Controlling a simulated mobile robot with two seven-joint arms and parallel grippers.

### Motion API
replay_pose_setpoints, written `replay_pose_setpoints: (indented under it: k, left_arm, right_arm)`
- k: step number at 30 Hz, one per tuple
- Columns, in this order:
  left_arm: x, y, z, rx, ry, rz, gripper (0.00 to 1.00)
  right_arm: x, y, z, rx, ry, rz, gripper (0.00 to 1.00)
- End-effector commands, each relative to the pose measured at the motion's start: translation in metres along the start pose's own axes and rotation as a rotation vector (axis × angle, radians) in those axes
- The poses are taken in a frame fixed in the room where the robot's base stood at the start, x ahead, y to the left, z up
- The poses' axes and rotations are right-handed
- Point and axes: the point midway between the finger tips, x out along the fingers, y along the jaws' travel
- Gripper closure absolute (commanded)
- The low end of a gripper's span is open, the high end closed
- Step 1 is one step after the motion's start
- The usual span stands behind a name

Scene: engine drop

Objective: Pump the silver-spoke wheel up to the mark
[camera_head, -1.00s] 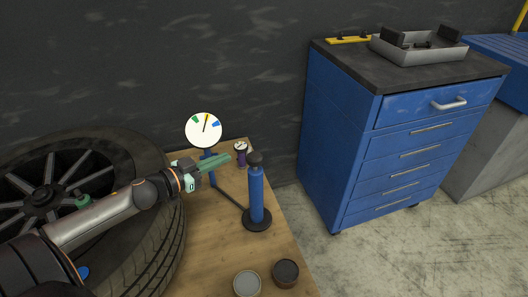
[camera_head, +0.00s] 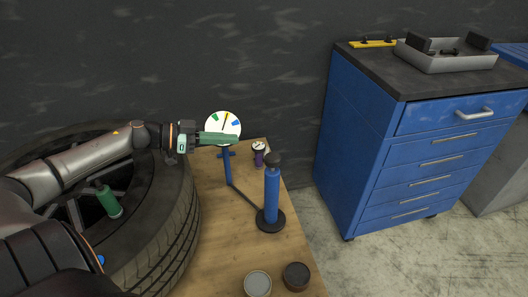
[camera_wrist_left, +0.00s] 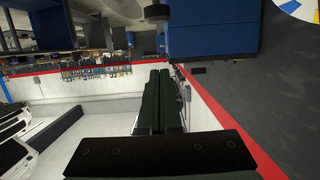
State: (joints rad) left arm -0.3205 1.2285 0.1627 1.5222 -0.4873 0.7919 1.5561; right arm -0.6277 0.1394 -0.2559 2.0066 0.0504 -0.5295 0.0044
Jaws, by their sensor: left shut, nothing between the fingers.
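The silver-spoke wheel lies flat on the left in the head view, its black tyre (camera_head: 172,240) in sight and its spokes mostly hidden by my left arm. The blue pump (camera_head: 271,195) stands upright on a dark round base, with a black top. A dark hose runs from it to the blue stand of the round white gauge (camera_head: 214,122). My left gripper (camera_head: 237,138) is shut and empty, across the gauge's lower edge in the picture, left of the pump top. Its closed fingers fill the middle of the left wrist view (camera_wrist_left: 160,80).
A green cylinder (camera_head: 109,201) shows over the wheel. A blue drawer cabinet (camera_head: 365,135) with a grey tray (camera_head: 445,58) stands right.

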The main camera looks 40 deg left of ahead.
Motion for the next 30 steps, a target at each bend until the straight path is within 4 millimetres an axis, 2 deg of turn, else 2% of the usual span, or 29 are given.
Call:
replay_pose_setpoints:
  k: [5, 14, 29, 30]
  left_arm:
    - [0.009, 0.0, 0.001, 0.002, 0.003, 0.0, 1.0]
    - [0.039, 0.0, 0.0, 0.001, 0.005, 0.0, 1.0]
    - [0.1, 0.0, -0.001, 0.001, 0.006, -0.001, 1.0]
    - [0.104, 0.0, 0.005, -0.002, 0.004, 0.0, 1.0]
  right_arm:
    - [0.003, 0.001, 0.004, 0.0, -0.001, 0.001, 0.24]
    - [0.008, 0.003, 0.01, -0.001, -0.005, 0.003, 0.24]
    - [0.008, 0.004, 0.014, -0.004, -0.002, 0.004, 0.24]
    - [0.01, 0.004, 0.016, -0.004, -0.002, 0.004, 0.24]
